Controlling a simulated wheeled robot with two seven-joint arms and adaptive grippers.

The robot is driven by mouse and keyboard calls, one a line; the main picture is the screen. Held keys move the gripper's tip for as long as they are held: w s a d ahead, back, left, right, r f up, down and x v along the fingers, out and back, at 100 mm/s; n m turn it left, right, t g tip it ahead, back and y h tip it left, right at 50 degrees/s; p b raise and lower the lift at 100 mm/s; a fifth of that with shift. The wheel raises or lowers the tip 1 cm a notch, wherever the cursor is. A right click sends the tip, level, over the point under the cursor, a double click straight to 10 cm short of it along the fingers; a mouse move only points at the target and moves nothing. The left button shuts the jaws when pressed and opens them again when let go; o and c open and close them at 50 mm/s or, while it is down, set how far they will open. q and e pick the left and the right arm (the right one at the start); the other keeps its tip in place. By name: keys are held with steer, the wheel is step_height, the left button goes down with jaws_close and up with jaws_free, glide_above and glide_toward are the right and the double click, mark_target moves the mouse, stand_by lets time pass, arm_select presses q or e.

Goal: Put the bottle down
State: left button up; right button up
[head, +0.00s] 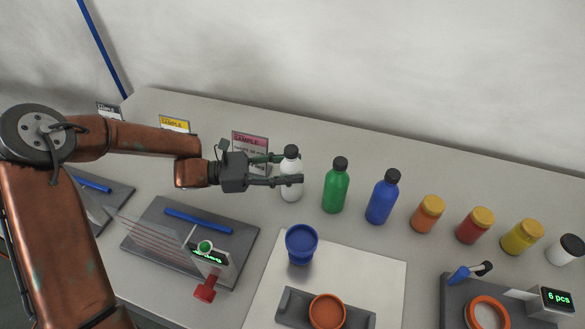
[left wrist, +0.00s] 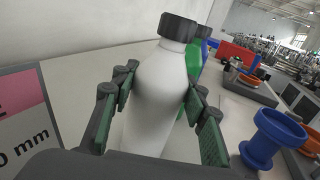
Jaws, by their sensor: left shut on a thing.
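A white bottle (head: 291,175) with a black cap stands upright at the left end of a row of bottles in the head view. My left gripper (head: 284,170) reaches in from the left and is shut on it, one finger on each side. In the left wrist view the white bottle (left wrist: 160,97) fills the middle, between the green-padded fingers of the left gripper (left wrist: 158,108). The bottle's base is hidden in the wrist view; in the head view it appears at table level, but I cannot tell whether it touches. My right gripper is not in view.
A pink sample card (head: 250,150) stands behind my gripper.

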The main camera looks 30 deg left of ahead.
arm_select(q)
steer(key=shift+f, duration=0.1)
steer(key=o, duration=1)
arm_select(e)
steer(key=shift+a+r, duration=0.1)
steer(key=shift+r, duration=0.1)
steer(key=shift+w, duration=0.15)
arm_select(q)
steer(key=shift+s+a+r, duration=0.1)
steer(key=shift+a+r, duration=0.1)
steer(key=shift+r, duration=0.05)
steer(key=shift+p+v, duration=1.3)
steer(key=shift+v, duration=2.25)
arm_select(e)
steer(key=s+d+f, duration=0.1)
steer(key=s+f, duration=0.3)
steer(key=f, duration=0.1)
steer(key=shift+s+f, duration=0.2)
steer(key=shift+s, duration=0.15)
